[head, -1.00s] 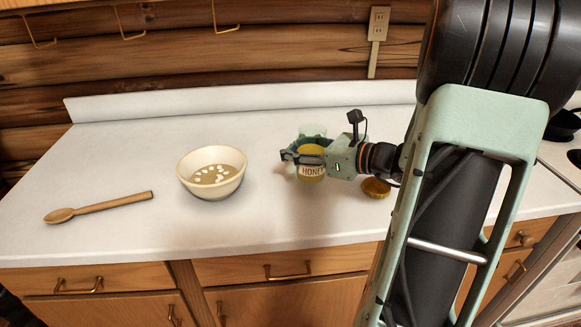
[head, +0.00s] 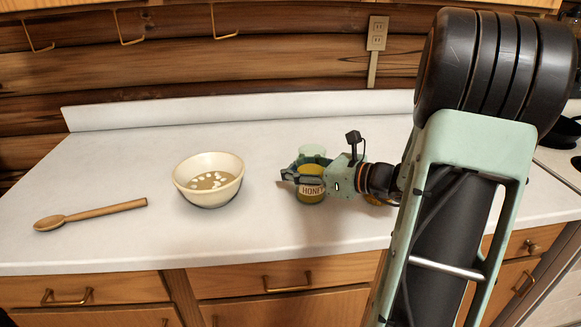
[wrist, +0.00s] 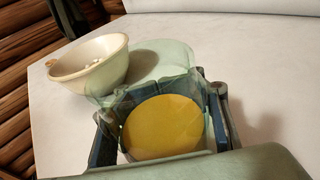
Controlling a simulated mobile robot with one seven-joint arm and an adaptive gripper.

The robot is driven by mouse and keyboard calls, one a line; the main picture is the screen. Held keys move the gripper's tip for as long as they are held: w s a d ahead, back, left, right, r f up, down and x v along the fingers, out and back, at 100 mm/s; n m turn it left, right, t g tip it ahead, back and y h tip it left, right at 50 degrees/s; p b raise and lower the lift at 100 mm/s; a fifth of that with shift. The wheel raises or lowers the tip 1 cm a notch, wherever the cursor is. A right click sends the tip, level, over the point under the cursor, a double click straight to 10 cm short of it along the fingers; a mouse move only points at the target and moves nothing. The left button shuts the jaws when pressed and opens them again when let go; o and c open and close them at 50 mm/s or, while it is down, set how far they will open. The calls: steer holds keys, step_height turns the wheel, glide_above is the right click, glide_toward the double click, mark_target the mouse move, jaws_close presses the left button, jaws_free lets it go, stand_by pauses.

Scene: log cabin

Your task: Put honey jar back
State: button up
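The honey jar (head: 311,190) is pale green glass with yellow honey and a HONEY label. It stands upright between the fingers of my gripper (head: 297,174), at or just above the counter; I cannot tell whether its base touches. The wrist view shows the jar's yellow honey (wrist: 160,126) and clear glass walls between the two fingers, with no lid on it. My gripper is shut around the jar's body. A golden lid (head: 378,201) lies on the counter to the right, mostly hidden behind my gripper and wrist.
A cream bowl (head: 183,185) with white pieces in it stands left of the jar, and shows in the wrist view (wrist: 110,68). A wooden spoon (head: 90,213) lies farther left. The white counter (head: 130,155) is otherwise clear. A dark pan (head: 562,130) is at the far right.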

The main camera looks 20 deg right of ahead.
steer(key=o, duration=1)
steer(key=shift+c, duration=0.2)
steer(key=shift+r, duration=0.2)
steer(key=p+v, duration=0.1)
steer(key=v, duration=1.1)
steer(key=shift+p, duration=0.3)
